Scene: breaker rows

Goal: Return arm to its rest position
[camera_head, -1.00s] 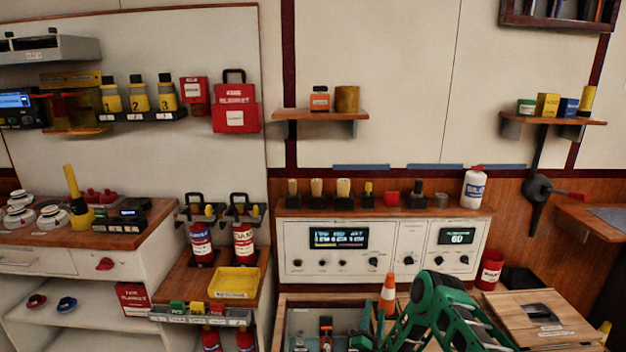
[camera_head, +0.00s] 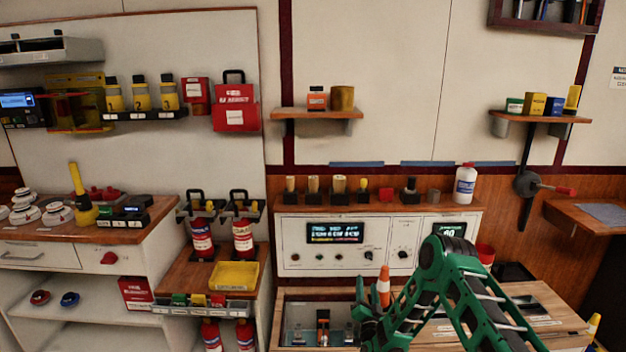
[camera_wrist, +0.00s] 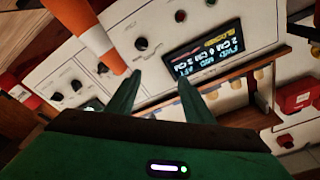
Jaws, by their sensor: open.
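My green arm stands bent at the lower right of the head view, over the wooden bench in front of the white control panel (camera_head: 290,245). My gripper (camera_head: 368,318) is at the arm's left end, low over the bench, and is partly hidden. In the wrist view my gripper (camera_wrist: 153,85) shows two green fingers spread apart with nothing between them. The panel's lit display (camera_wrist: 205,48) lies beyond the fingertips. An orange and white cone (camera_head: 384,287) stands close by my gripper; it also shows at the upper left of the wrist view (camera_wrist: 88,32).
A recessed tray (camera_head: 296,333) with small items lies left of my gripper. A white bottle (camera_head: 465,185) and several small items stand on the ledge above the panel. A yellow tray (camera_head: 234,275) and fire extinguishers (camera_head: 202,240) are further left. The air above the arm is clear.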

